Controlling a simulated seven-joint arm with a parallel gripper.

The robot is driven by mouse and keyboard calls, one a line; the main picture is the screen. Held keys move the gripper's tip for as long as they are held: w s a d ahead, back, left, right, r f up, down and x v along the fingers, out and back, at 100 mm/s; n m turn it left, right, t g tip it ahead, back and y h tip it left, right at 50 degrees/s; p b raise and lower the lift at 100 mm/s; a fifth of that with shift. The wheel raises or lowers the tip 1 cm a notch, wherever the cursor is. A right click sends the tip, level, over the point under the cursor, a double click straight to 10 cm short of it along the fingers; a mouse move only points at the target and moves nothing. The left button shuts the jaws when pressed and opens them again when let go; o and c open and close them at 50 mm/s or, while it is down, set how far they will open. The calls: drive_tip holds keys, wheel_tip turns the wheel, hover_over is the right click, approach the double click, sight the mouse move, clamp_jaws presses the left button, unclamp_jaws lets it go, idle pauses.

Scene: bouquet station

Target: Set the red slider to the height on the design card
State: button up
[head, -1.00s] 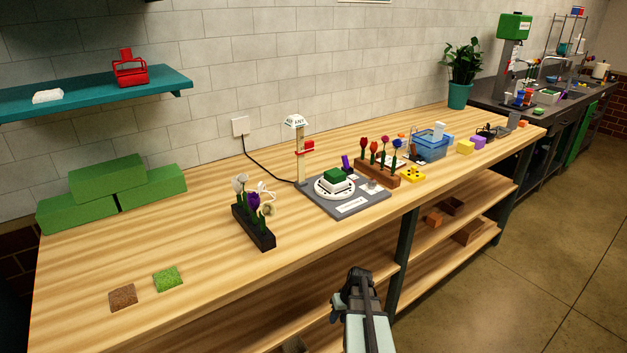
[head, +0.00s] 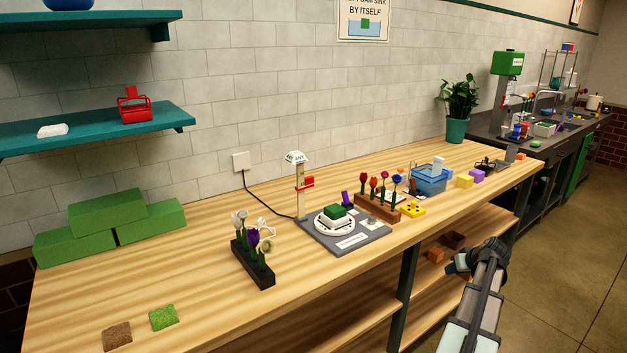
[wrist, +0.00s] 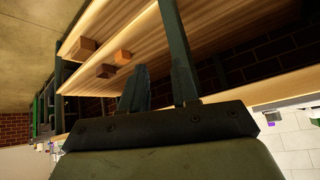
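The red slider (head: 309,181) sits on an upright pale post (head: 299,200), a little above its middle. The post stands at the back left of a grey base plate (head: 372,243) and has a white cap lettered on its front. A white card (head: 351,241) lies on the front of the plate; its print is too small to read, and I cannot tell whether it is the design card. My gripper (head: 456,264) is off the table's front edge, right of and well away from the slider. In the wrist view its two fingers (wrist: 160,88) stand apart with nothing between them.
A white turntable with a green block (head: 334,212) is on the plate. A black flower holder (head: 254,266) stands left, a wooden flower rack (head: 376,207) right.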

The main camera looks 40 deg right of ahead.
drive_tip(key=s+d+r+t+h, duration=0.1)
drive_tip(key=s+d+r, duration=0.15)
drive_tip(key=r, duration=0.35)
drive_tip(key=n+t+y, duration=0.4)
drive_tip(key=n+t, duration=0.2)
drive_tip(key=t, duration=0.4)
approach(312, 177)
drive_tip(key=w, duration=0.9)
drive_tip(key=shift+w, duration=0.1)
drive_tip(key=shift+c, duration=0.4)
clamp_jaws()
